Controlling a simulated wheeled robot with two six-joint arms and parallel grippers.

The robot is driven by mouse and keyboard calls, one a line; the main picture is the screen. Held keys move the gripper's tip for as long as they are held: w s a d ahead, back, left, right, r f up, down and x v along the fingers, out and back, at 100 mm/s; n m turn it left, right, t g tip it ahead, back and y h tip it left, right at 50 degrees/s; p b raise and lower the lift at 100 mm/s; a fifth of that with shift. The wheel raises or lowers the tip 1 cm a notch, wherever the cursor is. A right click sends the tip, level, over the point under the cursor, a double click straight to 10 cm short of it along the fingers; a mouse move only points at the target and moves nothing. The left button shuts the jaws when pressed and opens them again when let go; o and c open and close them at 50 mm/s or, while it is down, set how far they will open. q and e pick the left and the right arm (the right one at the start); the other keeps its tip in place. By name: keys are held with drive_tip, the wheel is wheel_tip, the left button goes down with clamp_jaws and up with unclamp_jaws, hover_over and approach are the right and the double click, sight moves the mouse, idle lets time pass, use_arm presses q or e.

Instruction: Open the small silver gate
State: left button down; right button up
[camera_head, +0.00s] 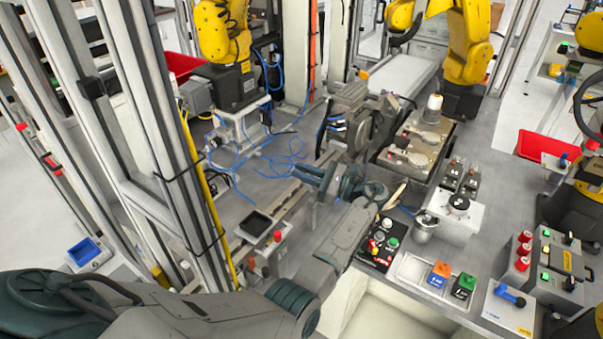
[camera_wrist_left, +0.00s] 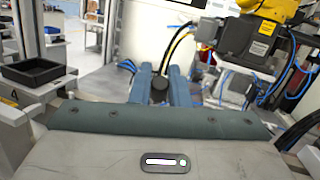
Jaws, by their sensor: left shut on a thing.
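My left gripper (camera_head: 312,177) reaches in from the lower left to the middle of the grey worktable. In the left wrist view, its two blue-grey fingers (camera_wrist_left: 163,88) are closed around a dark round knob (camera_wrist_left: 159,86), whose top shows between them. In the head view the fingers and wrist hide the knob. I cannot clearly make out the small silver gate, or tell whether the knob belongs to it. Grey metal rails (camera_head: 285,212) lie just in front of the gripper. My right gripper is in neither view.
Yellow robot arms (camera_head: 466,45) stand at the back, with loose blue cables (camera_head: 235,152) to the left of my gripper. A black tray (camera_head: 254,223) stands at front left. Tall metal posts rise at left.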

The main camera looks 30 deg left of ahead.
use_arm(q)
drive_tip(key=shift+d+y, duration=0.2)
drive_tip(key=shift+y, duration=0.1)
drive_tip(key=shift+r, duration=0.1)
drive_tip(key=c, duration=1.4)
unclamp_jaws()
drive_tip(key=shift+w+d+f+b, duration=0.1)
drive_tip(key=shift+d+f+b, duration=0.2)
drive_tip(key=shift+d+b, duration=0.2)
drive_tip(key=b+v, duration=0.4)
drive_tip(key=v, duration=0.5)
drive_tip(key=shift+d+b, duration=0.4)
